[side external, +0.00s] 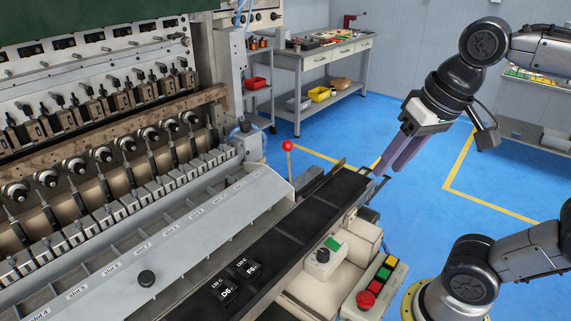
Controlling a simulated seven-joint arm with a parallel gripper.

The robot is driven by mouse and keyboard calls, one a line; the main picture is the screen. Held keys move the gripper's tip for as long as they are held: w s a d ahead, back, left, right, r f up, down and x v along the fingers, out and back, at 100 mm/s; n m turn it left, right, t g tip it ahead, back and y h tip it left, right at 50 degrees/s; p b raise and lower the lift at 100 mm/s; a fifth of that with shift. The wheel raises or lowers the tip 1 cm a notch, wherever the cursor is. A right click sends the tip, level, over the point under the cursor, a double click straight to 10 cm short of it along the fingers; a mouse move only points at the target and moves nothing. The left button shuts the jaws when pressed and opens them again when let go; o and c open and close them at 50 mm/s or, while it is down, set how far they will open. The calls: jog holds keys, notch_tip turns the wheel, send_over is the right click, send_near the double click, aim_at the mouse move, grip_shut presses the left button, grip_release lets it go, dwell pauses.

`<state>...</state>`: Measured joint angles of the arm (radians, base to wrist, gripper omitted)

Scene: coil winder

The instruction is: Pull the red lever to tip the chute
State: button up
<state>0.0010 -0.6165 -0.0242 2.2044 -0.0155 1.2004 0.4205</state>
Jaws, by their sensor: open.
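The red lever (288,146) is a red ball on a thin upright metal rod. My gripper (385,170) is to the right of the lever, above the far end of the black conveyor. Its two long purple-grey fingers point down and left. The gripper is open and empty, clear of the lever.
The black conveyor (290,238) runs along the chute and carries two dark labelled blocks (238,281) at its near end. A control box with a red button (366,299) stands at its right. The coil winder (90,150) fills the left. A workbench (325,60) stands behind.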

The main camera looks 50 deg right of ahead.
jog(key=w+r+m+g, duration=0.2)
jog(key=w+r+m, duration=0.1)
jog(key=w+r, duration=0.4)
jog(key=m+g, duration=0.3)
send_over(288, 151)
jog(key=w, duration=0.2)
jog(key=f, duration=0.4)
jog(key=shift+s+d+f, duration=0.1)
jog(key=shift+s+f, duration=0.1)
jog(key=shift+s, duration=0.05)
jog(key=f, duration=0.9)
jog(key=s+f, duration=0.1)
jog(key=f, duration=0.4)
jog(key=shift+d, duration=0.4)
grip_shut()
jog(key=shift+r, duration=0.1)
